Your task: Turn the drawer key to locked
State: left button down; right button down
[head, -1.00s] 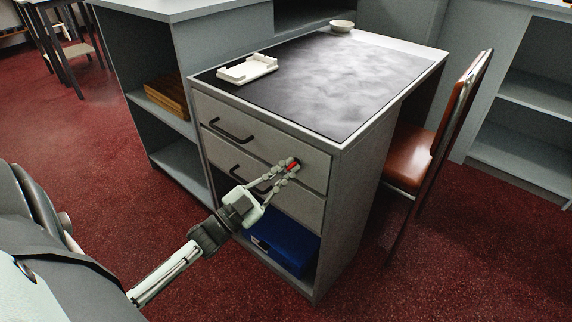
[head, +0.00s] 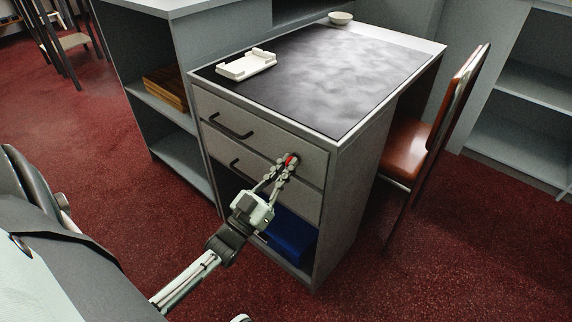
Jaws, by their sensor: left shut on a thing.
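The drawer key (head: 289,160) shows as a small red piece at the right side of the top drawer front (head: 262,138) of the grey desk. My left gripper (head: 288,163) is shut on the key, its fingers reaching up to it from below. The fingers hide most of the key and its lock, so the exact turn of the key cannot be told. The top drawer is closed, with a dark handle (head: 231,129) at its left.
A second drawer with a dark handle (head: 236,166) lies below, partly behind my left gripper. A blue box (head: 290,238) sits in the open bay underneath. A white tray (head: 246,66) and a bowl (head: 341,18) are on the desktop. A brown chair (head: 408,148) stands at the right.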

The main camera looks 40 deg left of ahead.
dwell(0.3)
pick_arm(q)
jog(key=c, duration=1.6)
grip_release()
jog(key=shift+c, duration=0.2)
jog(key=v, duration=1.2)
jog(key=w+d+f+g+y, duration=0.1)
jog(key=w+f+g, duration=0.1)
jog(key=f+g, duration=0.35)
jog(key=w+d+f+g+y, duration=0.1)
jog(key=w+d+f+g, duration=0.15)
jog(key=f, duration=0.65)
jog(key=s+d+f+m+g, duration=0.1)
jog(key=s+d+f+g, duration=0.2)
jog(key=s+f+g, duration=0.7)
jog(key=s+g, duration=0.1)
jog(key=s, duration=0.1)
jog(key=shift+s+f+g+y, duration=0.3)
jog(key=shift+s+f+y, duration=0.05)
jog(key=shift+y, duration=0.05)
